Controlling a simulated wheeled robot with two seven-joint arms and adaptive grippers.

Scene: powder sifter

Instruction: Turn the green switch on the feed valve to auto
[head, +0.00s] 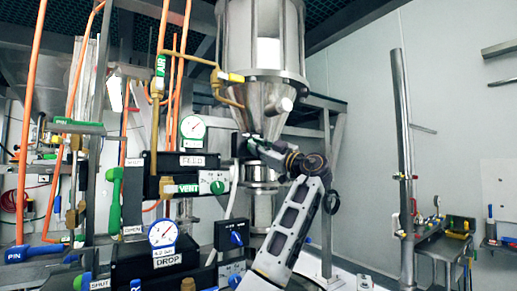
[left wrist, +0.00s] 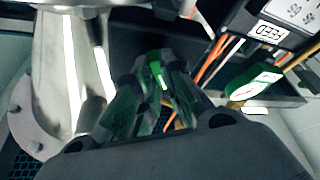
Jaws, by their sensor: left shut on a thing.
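The feed valve's black box (head: 168,162) with its FEED label is in the middle of the head view. The label also shows upside down in the left wrist view (left wrist: 271,32). My left gripper (head: 252,147) is at the right end of this box, beside the metal hopper's lower cone. In the left wrist view my left gripper (left wrist: 155,85) has its fingers shut on the green switch (left wrist: 155,70), which shows between the fingertips. The switch is mostly hidden by the fingers, and its setting cannot be read. My right gripper is in neither view.
The metal hopper (head: 262,50) stands just above and behind the gripper. Below the feed box are the VENT knob (head: 217,187), a blue knob (head: 237,238) and the DROP box (head: 150,268). Orange pipes and a green-rimmed gauge (head: 193,127) are on the left.

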